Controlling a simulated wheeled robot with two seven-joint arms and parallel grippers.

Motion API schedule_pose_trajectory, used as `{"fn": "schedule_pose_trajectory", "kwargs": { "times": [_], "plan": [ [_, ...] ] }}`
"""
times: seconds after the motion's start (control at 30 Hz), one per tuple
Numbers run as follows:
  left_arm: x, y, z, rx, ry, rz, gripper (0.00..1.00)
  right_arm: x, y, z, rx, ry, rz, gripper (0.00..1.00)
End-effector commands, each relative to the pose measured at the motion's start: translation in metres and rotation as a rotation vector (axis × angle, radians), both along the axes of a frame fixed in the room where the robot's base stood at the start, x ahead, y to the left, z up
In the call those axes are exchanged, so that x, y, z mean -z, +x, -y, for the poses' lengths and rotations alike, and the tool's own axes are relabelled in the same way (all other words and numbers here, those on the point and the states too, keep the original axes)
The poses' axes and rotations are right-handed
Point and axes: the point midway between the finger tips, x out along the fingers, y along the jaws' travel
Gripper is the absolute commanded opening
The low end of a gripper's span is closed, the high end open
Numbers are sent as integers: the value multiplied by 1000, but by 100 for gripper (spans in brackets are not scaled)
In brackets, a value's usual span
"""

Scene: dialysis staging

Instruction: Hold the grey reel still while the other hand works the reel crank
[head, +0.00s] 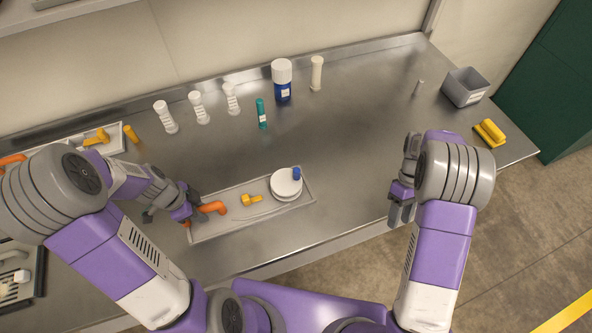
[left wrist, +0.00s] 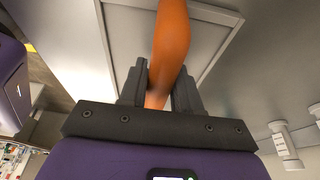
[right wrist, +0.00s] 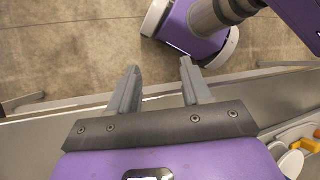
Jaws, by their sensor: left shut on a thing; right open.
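The reel (head: 284,189), a pale grey-white disc, sits at the right end of a shallow tray. A blue knob (head: 296,173), which looks like the crank's handle, stands at its upper right edge. My left gripper (head: 193,213) is at the tray's left end, away from the reel. It is shut on an orange curved piece (head: 214,207), which also shows between its fingers in the left wrist view (left wrist: 170,40). My right gripper (head: 401,212) is open and empty near the counter's front edge, right of the reel; its spread fingers show in the right wrist view (right wrist: 158,88).
The tray (head: 235,232) also holds a yellow fitting (head: 251,200). Behind stand white fittings (head: 198,108), a teal tube (head: 261,113) and a blue-white bottle (head: 282,82). A grey bin (head: 465,87) and yellow object (head: 489,133) are at right. The middle counter is clear.

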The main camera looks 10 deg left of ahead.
Motion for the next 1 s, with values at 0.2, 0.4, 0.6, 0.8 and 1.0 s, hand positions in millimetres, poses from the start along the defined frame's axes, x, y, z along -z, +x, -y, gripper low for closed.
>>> {"fn": "schedule_pose_trajectory", "kwargs": {
  "times": [0.2,0.4,0.6,0.8,1.0],
  "plan": [
    [0,0,1,3,-1,-2,5,-85,39,-100,-587,201,49,48],
    [1,0,0,2,-1,-1,5,-113,65,-193,-1170,391,194,48],
    [0,0,0,1,1,-1,5,-136,73,-269,-1618,507,311,48],
    [0,0,0,1,1,-1,5,-146,73,-304,-1822,547,365,48],
    [0,0,0,1,1,0,5,-128,73,-308,-1848,553,364,48]
  ]
}}
